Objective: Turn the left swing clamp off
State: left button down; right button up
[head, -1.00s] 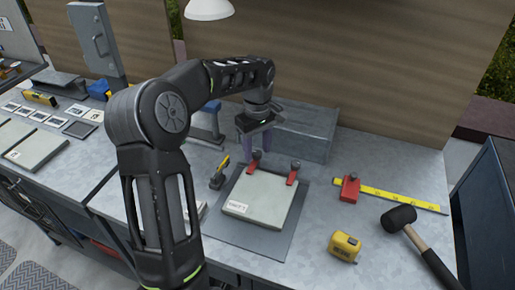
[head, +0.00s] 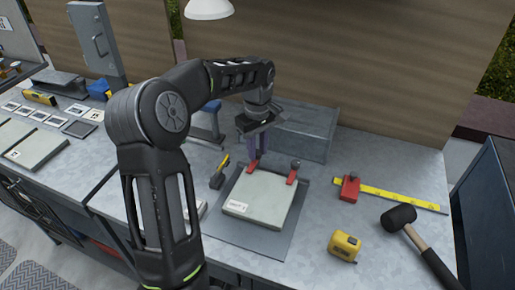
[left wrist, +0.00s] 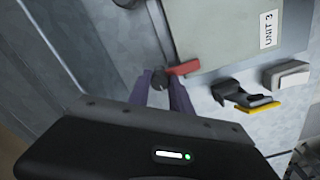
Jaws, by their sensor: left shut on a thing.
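The left swing clamp (head: 252,168) has a red arm reaching over the back edge of a pale flat panel (head: 260,200). In the left wrist view its red arm (left wrist: 184,68) lies over the panel edge, beside its dark knob (left wrist: 160,80). My left gripper (head: 251,152) points down over this clamp. Its purple fingers are shut on the knob, one on each side, and partly hide it. The right swing clamp (head: 293,171), with a red arm and dark knob, is also over the panel's back edge. My right gripper is not in view.
A grey box (head: 305,130) stands close behind the clamps. A yellow-and-black tool (head: 219,172) lies left of the panel. A tape measure (head: 344,246), a mallet (head: 400,219) and a yellow rule (head: 400,199) lie to the right. Bare bench lies between.

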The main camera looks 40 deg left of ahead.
pick_arm(q)
jog(key=shift+m, duration=0.4)
jog(key=m, duration=0.3)
jog(key=shift+r+p, duration=0.1)
jog(key=shift+p, duration=0.25)
jog(key=m+p, duration=0.1)
jog(key=m, duration=0.4)
jog(key=shift+m, duration=0.4)
jog(key=m, duration=0.4)
jog(key=shift+a+m+p, duration=0.1)
jog(key=shift+m+p, duration=0.2)
jog(key=m, duration=0.4)
jog(key=c, duration=1.2)
grip_release()
jog(key=shift+o, duration=0.2)
